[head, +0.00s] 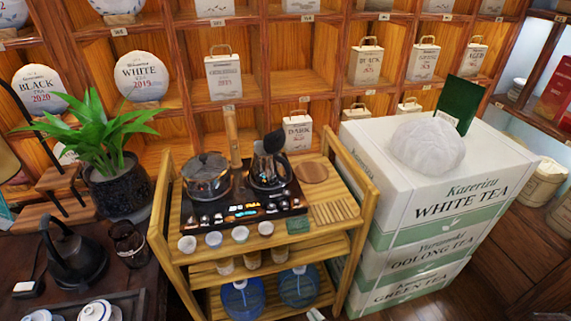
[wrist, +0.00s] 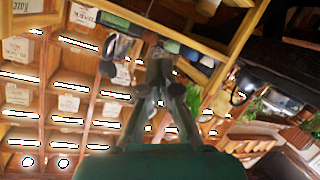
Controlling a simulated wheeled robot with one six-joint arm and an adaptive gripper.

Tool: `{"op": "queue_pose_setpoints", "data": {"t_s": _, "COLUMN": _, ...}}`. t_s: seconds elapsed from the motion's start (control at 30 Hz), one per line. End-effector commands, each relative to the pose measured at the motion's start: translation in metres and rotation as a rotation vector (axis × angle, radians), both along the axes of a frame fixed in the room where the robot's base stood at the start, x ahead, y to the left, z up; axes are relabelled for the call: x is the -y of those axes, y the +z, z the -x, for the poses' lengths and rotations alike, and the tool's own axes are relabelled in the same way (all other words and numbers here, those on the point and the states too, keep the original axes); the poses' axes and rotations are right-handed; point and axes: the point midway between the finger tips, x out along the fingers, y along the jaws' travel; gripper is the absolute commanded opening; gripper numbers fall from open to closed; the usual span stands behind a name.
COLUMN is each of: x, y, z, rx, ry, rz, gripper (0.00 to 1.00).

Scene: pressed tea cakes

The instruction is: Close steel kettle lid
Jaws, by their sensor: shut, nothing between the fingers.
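The steel kettle (head: 266,174) stands on the right side of a black tea-stove panel (head: 240,209), on top of a wooden cart. A dark round piece (head: 275,141) stands up at its top and looks like its lid, tilted open; its hinge is too small to make out. A glass-like pot with a dark lid (head: 207,174) stands to its left. My gripper (wrist: 160,68) shows in the wrist view, shut and empty, with the cart edge and shelves beyond. My gripper is not in the head view, so its distance from the kettle is unclear.
The wooden cart (head: 159,205) holds several small cups at its front. Stacked white tea boxes (head: 412,205) stand close on the right. A potted plant (head: 112,160) and a black kettle (head: 73,258) are on the left. Shelves stand close behind.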

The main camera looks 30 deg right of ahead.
Motion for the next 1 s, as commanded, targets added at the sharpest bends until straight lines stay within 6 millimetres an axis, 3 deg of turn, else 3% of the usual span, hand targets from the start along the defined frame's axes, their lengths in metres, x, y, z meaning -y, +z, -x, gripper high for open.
{"op": "queue_pose_setpoints", "data": {"t_s": 0.1, "x": 0.016, "y": 0.008, "z": -0.040, "rx": 0.003, "ry": 0.025, "rz": 0.079, "gripper": 0.00}}
{"op": "queue_pose_setpoints", "data": {"t_s": 0.27, "x": 0.038, "y": 0.023, "z": -0.088, "rx": -0.001, "ry": 0.076, "rz": 0.198, "gripper": 0.00}}
{"op": "queue_pose_setpoints", "data": {"t_s": 0.47, "x": 0.069, "y": 0.055, "z": -0.143, "rx": 0.004, "ry": 0.156, "rz": 0.363, "gripper": 0.00}}
{"op": "queue_pose_setpoints", "data": {"t_s": 0.7, "x": 0.112, "y": 0.110, "z": -0.198, "rx": 0.026, "ry": 0.265, "rz": 0.596, "gripper": 0.00}}
{"op": "queue_pose_setpoints", "data": {"t_s": 1.0, "x": 0.164, "y": 0.194, "z": -0.241, "rx": 0.062, "ry": 0.408, "rz": 0.923, "gripper": 0.00}}
